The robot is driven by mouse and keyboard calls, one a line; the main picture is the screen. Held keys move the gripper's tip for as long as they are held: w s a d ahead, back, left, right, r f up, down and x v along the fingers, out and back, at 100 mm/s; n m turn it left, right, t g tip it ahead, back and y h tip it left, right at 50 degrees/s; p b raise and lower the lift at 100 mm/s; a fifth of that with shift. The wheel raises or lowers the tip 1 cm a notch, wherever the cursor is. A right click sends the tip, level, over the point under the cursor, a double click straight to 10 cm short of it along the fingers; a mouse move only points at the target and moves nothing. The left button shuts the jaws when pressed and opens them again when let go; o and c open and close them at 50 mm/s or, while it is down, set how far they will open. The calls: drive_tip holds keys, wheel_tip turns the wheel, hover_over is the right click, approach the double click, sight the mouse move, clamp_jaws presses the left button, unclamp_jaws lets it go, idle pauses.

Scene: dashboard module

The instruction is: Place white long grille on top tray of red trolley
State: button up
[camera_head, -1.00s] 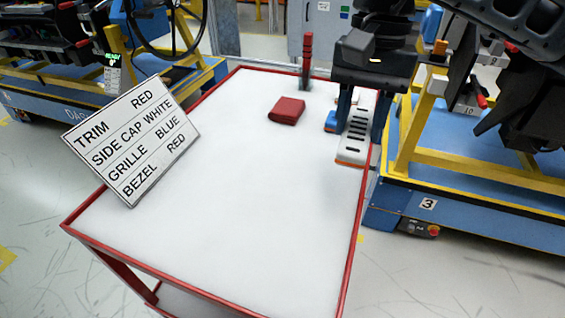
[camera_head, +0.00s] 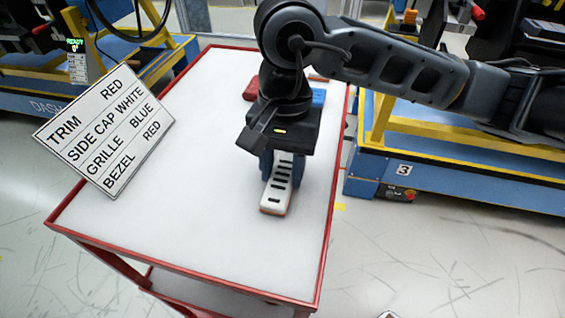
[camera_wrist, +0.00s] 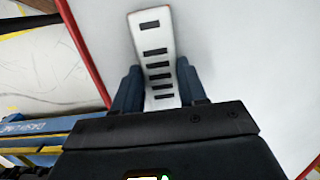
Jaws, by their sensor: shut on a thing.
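The white long grille (camera_head: 277,190), with a row of dark slots and an orange lower edge, is between the fingers of my gripper (camera_head: 280,165). The gripper is shut on it, pointing down. In the wrist view the grille (camera_wrist: 153,45) runs lengthwise between the two blue-grey fingers (camera_wrist: 158,90). It is over the white top tray (camera_head: 190,230) of the red trolley, in the right half. I cannot tell whether it touches the tray. My gripper hides its far end.
A sign (camera_head: 105,128) listing parts and colours stands at the tray's left. A red part (camera_head: 251,88) and a blue part (camera_head: 318,97) lie behind my gripper. Blue and yellow station 3 (camera_head: 430,170) is beyond the right edge. The near tray is clear.

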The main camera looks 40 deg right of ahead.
sight(285, 167)
drive_tip(key=shift+f, duration=0.15)
drive_tip(key=o, duration=1.1)
drive_tip(key=shift+c, duration=0.2)
drive_tip(key=shift+r, duration=0.25)
wheel_tip(285, 167, up, 12)
drive_tip(key=d+b, duration=0.1)
drive_tip(key=shift+w, duration=0.45)
drive_tip(key=shift+d+f, duration=0.1)
